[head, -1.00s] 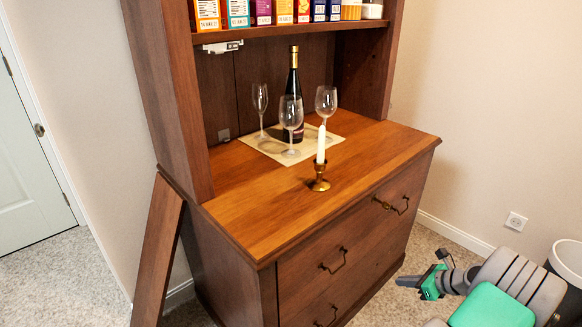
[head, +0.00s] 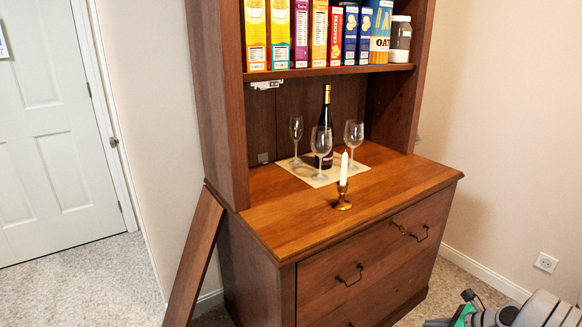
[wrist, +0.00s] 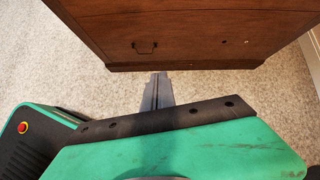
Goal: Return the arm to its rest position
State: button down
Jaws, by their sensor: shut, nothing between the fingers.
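My gripper (wrist: 158,88) is shut and empty. In the wrist view its grey fingers point toward the base of the wooden hutch (wrist: 200,30), with carpet around the tips. In the head view only a small part of my arm shows at the bottom right corner, low in front of the right side of the hutch (head: 330,230). The gripper appears apart from the drawer fronts. The rest of the arm is cut off by the frame edge.
Cereal boxes (head: 302,35) fill the upper shelf. A bottle (head: 327,105), several glasses and a candle in a brass holder (head: 342,195) stand on the hutch top. A board (head: 195,260) leans at the hutch's left. Carpet (head: 80,280) is free at the left.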

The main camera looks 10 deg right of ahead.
jog(key=w+a+r+n+g+h+p, duration=0.1)
jog(key=w+a+r+n+g+p, duration=0.1)
jog(key=a+r+n+p, duration=0.85)
jog(key=w+a+r+n+g+p, duration=0.25)
jog(key=a+r+n+p, duration=0.3)
jog(key=a+r, duration=1)
jog(key=s+a+r+n+h+p, duration=0.1)
jog(key=s+a+r+n+p, duration=0.4)
jog(key=r, duration=0.4)
jog(key=s+a+r+n+h+p, duration=0.1)
jog(key=s+a+r+n+p, duration=0.4)
jog(key=s+a+r+n, duration=0.2)
jog(key=shift+s+r+n, duration=0.45)
jog(key=shift+r+n, duration=0.35)
jog(key=shift+r, duration=0.1)
jog(key=shift+g, duration=0.25)
